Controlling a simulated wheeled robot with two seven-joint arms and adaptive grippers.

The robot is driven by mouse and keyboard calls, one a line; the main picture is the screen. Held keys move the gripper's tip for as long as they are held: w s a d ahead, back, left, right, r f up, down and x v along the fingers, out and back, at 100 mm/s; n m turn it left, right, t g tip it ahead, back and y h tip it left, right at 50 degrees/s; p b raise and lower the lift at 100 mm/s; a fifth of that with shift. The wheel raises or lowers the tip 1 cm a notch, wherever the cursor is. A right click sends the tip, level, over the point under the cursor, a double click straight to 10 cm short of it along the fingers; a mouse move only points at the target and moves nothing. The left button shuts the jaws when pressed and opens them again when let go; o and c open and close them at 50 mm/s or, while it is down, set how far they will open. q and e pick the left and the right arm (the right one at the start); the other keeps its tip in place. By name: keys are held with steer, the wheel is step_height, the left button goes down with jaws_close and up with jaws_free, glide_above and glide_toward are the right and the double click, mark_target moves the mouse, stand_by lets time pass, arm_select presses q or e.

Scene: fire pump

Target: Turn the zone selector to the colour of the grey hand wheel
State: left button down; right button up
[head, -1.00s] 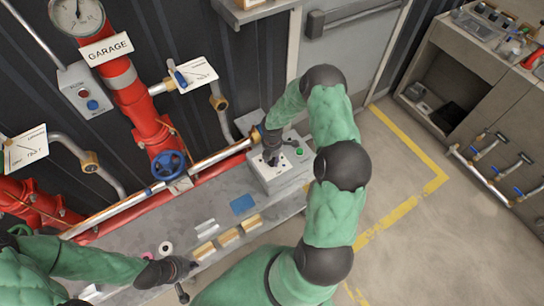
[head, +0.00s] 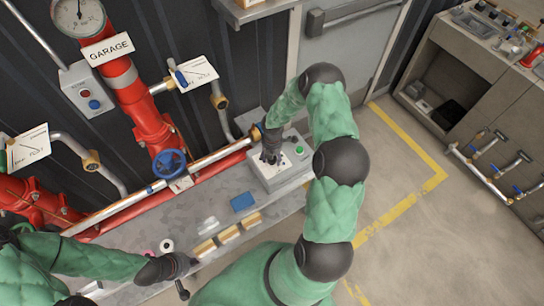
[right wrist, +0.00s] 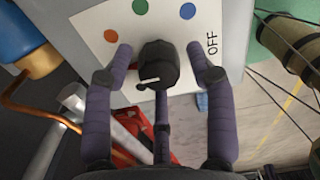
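The zone selector is a black knob (right wrist: 158,64) with a white mark pointing left and slightly down in the wrist view. Around it on the white panel are an orange dot (right wrist: 111,36), a green dot (right wrist: 140,6), a blue dot (right wrist: 188,11) and the word OFF (right wrist: 212,43). My right gripper (right wrist: 160,60) has its fingers on both sides of the knob with gaps. In the head view it is over the selector box (head: 282,172). A blue hand wheel (head: 169,163) sits on the red GARAGE pipe; I cannot make out a grey one. My left gripper (head: 185,275) is by the bench's front; its fingers are unclear.
The grey bench (head: 225,180) holds a blue block (head: 242,202) and several tan blocks (head: 228,235). Red pipes run behind it. Open floor (head: 410,230) lies to the right.

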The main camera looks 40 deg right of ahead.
steer(key=shift+r, duration=0.1)
step_height(320, 180, up, 12)
stand_by(0.7)
stand_by(0.4)
